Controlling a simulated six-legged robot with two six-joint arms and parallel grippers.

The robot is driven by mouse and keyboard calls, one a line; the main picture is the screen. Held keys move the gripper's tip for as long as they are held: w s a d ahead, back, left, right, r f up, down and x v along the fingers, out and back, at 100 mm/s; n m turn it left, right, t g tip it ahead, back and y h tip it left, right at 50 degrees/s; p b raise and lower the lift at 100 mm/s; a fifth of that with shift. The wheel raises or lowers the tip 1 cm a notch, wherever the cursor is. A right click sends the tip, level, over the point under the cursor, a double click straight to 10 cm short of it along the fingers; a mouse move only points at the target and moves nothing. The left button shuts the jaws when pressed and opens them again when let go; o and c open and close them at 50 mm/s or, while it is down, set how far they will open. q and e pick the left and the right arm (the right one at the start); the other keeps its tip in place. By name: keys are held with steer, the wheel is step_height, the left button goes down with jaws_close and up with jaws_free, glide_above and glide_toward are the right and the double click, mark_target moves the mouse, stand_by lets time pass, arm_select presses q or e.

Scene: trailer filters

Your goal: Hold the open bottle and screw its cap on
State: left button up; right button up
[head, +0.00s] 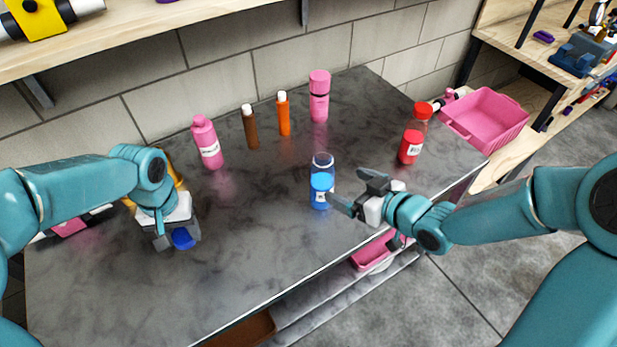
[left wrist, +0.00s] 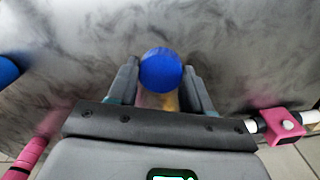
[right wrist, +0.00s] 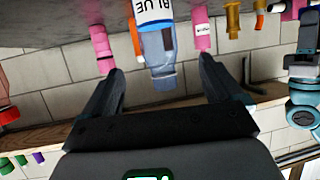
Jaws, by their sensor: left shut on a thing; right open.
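The open blue bottle (head: 321,183) stands upright on the dark table, with a clear neck and no cap on it. My right gripper (head: 352,194) is open just to its right, its fingers pointing toward the bottle. In the right wrist view the bottle (right wrist: 157,45), with a white BLUE label, shows between and beyond the open fingers (right wrist: 160,85). My left gripper (head: 178,240) is at the table's left and is shut on the blue cap (head: 183,238). The cap (left wrist: 161,69) sits between the fingertips (left wrist: 160,82) in the left wrist view.
A pink bottle (head: 206,142), brown bottle (head: 250,128), orange bottle (head: 284,115) and pink flask (head: 319,97) stand along the back. A red-capped bottle (head: 413,134) stands at the right, near a pink bin (head: 487,117).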

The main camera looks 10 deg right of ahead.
mark_target(330, 178)
arm_select(q)
steer(key=shift+s+a, duration=0.1)
steer(key=shift+a, duration=0.05)
arm_select(e)
steer(key=shift+s+a+r, duration=0.1)
steer(key=shift+r, duration=0.05)
arm_select(q)
steer(key=shift+d+r, duration=0.1)
steer(key=shift+d, duration=0.1)
steer(key=shift+r+p, duration=0.35)
steer(key=shift+p, duration=0.1)
arm_select(e)
steer(key=x, duration=0.6)
steer(key=shift+w, duration=0.3)
arm_select(q)
steer(key=shift+s+a, duration=0.1)
arm_select(e)
steer(key=shift+a, duration=0.1)
